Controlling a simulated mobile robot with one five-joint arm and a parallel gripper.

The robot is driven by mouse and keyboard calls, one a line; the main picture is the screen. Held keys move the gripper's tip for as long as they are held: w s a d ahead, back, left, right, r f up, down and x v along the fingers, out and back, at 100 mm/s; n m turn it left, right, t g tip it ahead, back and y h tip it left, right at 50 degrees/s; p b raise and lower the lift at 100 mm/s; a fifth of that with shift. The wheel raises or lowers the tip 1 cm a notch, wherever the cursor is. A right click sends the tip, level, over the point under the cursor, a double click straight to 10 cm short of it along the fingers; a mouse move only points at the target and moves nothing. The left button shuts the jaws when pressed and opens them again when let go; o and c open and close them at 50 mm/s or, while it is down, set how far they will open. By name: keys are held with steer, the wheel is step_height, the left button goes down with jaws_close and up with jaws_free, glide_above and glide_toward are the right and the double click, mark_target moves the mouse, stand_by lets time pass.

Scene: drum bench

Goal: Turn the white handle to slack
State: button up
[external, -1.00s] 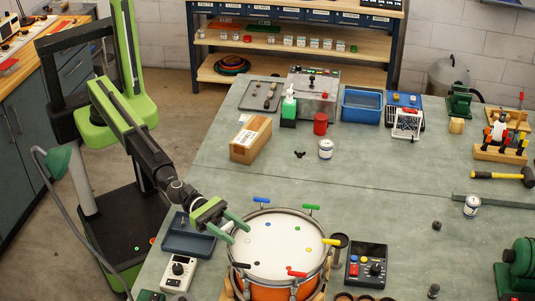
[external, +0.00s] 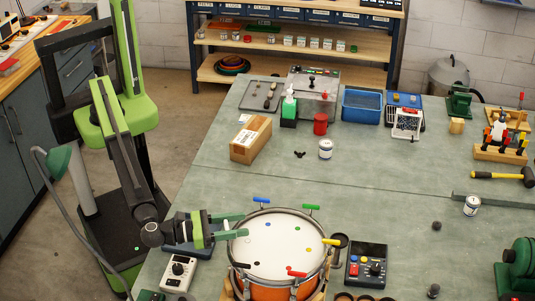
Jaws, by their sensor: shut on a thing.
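The drum (external: 270,246) stands on the bench with a white head, a metal rim and an orange shell. Coloured handles sit around its rim: blue (external: 261,200), green (external: 311,207), yellow (external: 331,241), red (external: 297,274) and black (external: 241,265). My gripper (external: 243,225) is at the left side of the rim, between the blue and black handles, its green fingers pointing right. It is shut on the white handle, which is mostly hidden between the fingers and hard to tell from the pale drumhead.
A white meter (external: 178,273) and a dark blue tray (external: 186,250) lie left of the drum, close under my arm. A control box (external: 366,265) with coloured buttons stands to its right. A cardboard box (external: 251,139) is behind.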

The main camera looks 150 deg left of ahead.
steer(key=shift+s+a+n+g+y, duration=0.15)
steer(key=shift+n+g+y, duration=0.35)
steer(key=shift+n+g, duration=0.85)
steer(key=shift+s+g, duration=0.15)
steer(key=shift+g, duration=0.4)
steer(key=o, duration=1.4)
steer(key=shift+c, duration=0.2)
steer(key=s+d, duration=0.1)
steer(key=d, duration=0.6)
steer(key=shift+s+d, duration=0.15)
steer(key=shift+d, duration=0.05)
